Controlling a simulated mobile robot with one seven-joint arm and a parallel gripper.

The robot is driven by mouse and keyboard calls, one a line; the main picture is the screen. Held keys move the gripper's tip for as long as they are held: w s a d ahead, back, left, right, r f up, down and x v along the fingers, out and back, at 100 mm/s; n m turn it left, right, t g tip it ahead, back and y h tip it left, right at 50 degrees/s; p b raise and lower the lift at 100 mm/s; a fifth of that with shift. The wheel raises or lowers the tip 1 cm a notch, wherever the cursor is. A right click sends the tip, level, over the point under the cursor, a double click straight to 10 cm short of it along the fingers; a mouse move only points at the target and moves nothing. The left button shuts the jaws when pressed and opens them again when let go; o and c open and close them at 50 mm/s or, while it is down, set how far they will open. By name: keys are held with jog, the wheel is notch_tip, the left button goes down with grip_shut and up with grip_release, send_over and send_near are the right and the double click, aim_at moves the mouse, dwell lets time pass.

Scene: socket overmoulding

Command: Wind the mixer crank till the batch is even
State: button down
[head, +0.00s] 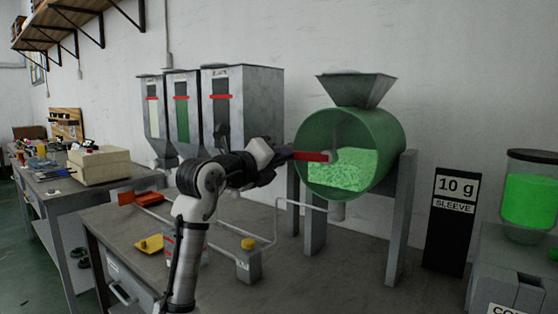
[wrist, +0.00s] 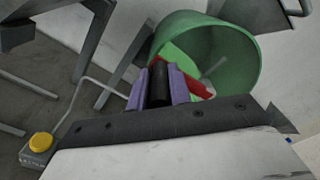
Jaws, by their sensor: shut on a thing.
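The green mixer drum (head: 398,142) stands on grey legs under a metal hopper, open end facing me. Bright green batch (head: 345,172) fills its lower part. Its upper area looks plain, while the lower part is speckled with paler bits. The red crank arm (head: 310,156) points left from the grey hub, roughly level. The drum (wrist: 240,62) and crank arm (wrist: 199,90) also show in the wrist view. My gripper (wrist: 160,80) has its purple fingers on either side of the black crank handle (wrist: 158,88), shut on it. In the head view, my gripper (head: 280,157) is partly hidden by my wrist.
Several grey hoppers (head: 245,105) stand behind my arm. A yellow-capped block (head: 248,262) and a bent pipe are on the bench (head: 330,275). A black "10 g SLEEVE" sign (head: 450,225) and a machine with a green-filled jar (head: 530,200) stand right of the mixer.

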jog(key=shift+r, duration=0.15)
jog(key=c, duration=1.3)
grip_release()
jog(key=shift+s+d, duration=0.1)
jog(key=shift+d, duration=0.05)
jog(key=b+v, duration=0.1)
jog(key=v, duration=1.2)
jog(key=shift+s+a+b, duration=0.3)
jog(key=shift+b, duration=0.05)
